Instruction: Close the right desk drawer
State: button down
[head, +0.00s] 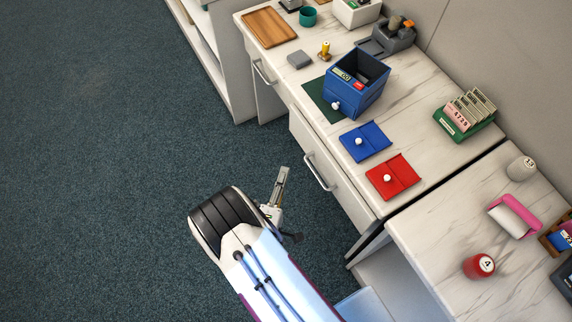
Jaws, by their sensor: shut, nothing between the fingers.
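The right desk drawer (340,187) is the white front under the near part of the marble-topped desk, with a pale bar handle (318,172). Its front looks close to the desk edge; from this high angle I cannot tell whether a small gap is left. The inside of the drawer does not show. My gripper (283,172) is shut and empty. It is over the carpet to the left of the handle, with a visible space between them in the picture. My arm comes up from the bottom of the view.
The left drawer handle (262,72) is farther up the desk. The desktop holds a blue open box (345,98), a blue flat piece (365,142), a red flat piece (393,177) and a green card holder (452,122). A second counter (435,235) adjoins at right. The carpet at left is clear.

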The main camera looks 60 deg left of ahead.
jog(key=shift+s+d, duration=0.15)
jog(key=shift+d, duration=0.05)
jog(key=shift+s, duration=0.1)
dwell(0.4)
send_near(307, 132)
jog(key=w+a, duration=0.3)
jog(key=a, duration=0.1)
jog(key=shift+w+a, duration=0.25)
jog(key=shift+w, duration=0.3)
dwell(0.4)
jog(key=shift+w, duration=0.15)
